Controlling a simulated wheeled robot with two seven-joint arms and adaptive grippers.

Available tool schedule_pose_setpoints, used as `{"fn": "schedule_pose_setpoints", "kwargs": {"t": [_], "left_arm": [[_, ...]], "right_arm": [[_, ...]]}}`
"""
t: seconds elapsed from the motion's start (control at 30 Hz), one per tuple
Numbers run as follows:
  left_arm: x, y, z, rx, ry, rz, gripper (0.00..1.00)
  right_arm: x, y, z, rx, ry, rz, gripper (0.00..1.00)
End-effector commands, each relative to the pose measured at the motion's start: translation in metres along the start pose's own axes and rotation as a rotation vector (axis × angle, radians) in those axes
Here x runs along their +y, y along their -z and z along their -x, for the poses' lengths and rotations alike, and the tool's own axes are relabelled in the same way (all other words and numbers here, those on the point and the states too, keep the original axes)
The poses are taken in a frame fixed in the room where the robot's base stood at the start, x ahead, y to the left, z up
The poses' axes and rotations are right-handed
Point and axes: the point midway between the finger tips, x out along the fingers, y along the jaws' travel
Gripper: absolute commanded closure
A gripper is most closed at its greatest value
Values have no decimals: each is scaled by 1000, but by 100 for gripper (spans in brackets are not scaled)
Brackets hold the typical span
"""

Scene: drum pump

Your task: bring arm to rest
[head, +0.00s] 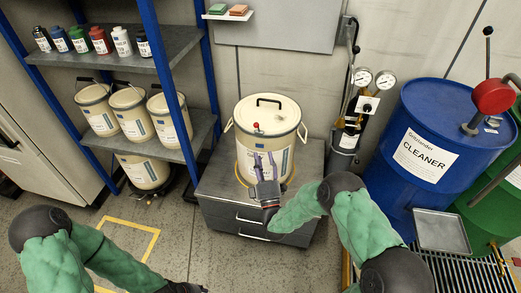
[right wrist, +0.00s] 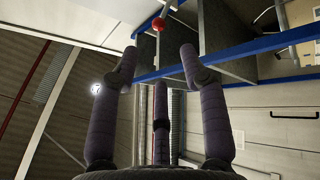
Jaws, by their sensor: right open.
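My right gripper (head: 264,158) is in front of the cream lidded drum (head: 285,150), its purple fingers pointing up toward the lid. In the right wrist view the fingers of this gripper (right wrist: 159,65) are spread apart with nothing between them. From the head view I cannot tell whether a finger touches the drum's side. A small red knob (head: 256,127) sits on the lid. A red ball (right wrist: 158,24) shows beyond the fingers in the right wrist view.
The drum stands on a grey drawer cabinet (head: 225,205). A blue-framed shelf (head: 150,47) with bottles and cream buckets stands left. Gauges (head: 374,79) hang on the wall. A blue cleaner barrel (head: 435,110) and a metal tray (head: 441,231) are right. Floor left of the cabinet is clear.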

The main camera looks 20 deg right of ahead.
Motion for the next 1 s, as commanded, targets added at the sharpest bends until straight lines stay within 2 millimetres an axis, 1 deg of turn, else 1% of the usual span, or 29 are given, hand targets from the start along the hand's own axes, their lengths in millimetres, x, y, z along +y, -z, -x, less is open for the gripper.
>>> {"fn": "schedule_pose_setpoints", "kwargs": {"t": [0.13,0.67,0.77,0.83,0.93,1.0], "left_arm": [[0,0,0,0,0,0,60],[0,0,1,0,0,0,60],[1,0,4,0,0,0,60],[3,0,8,0,0,0,60],[6,-1,16,0,0,0,60],[8,-1,22,0,0,0,60]], "right_arm": [[0,0,6,0,0,0,56],[-2,0,6,0,10,-7,56],[-13,1,6,-3,78,-62,56],[-30,2,7,-12,172,-143,56],[-63,5,18,-55,368,-309,56],[-86,8,33,-111,519,-440,56]]}}
